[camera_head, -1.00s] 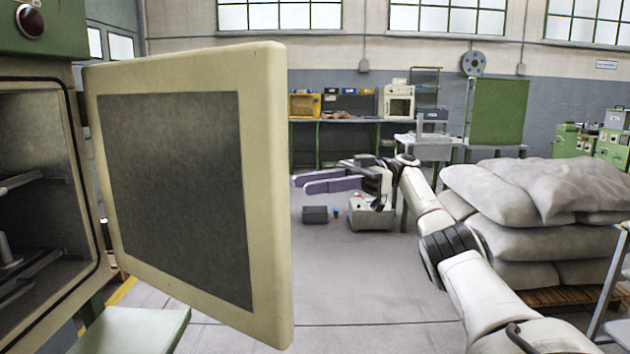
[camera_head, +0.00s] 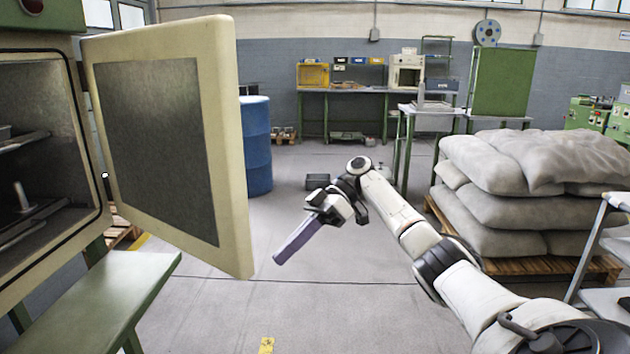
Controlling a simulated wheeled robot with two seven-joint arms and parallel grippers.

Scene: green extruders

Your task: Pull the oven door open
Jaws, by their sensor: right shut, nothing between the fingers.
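The oven door (camera_head: 231,150) is cream with a dark inner panel. It stands swung wide open at the left, its inner face toward me. The oven (camera_head: 40,150) behind it shows a dark cavity with racks and a black seal around the opening. My right gripper (camera_head: 277,259) has purple fingers, closed together and empty. It is to the right of the door's free edge, apart from it, pointing down and left over the floor. My left gripper does not show.
A green shelf (camera_head: 110,290) juts out below the oven. A blue barrel (camera_head: 256,145) stands behind the door. Grey sacks (camera_head: 530,190) are stacked on a pallet at the right. Benches (camera_head: 345,92) line the back wall.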

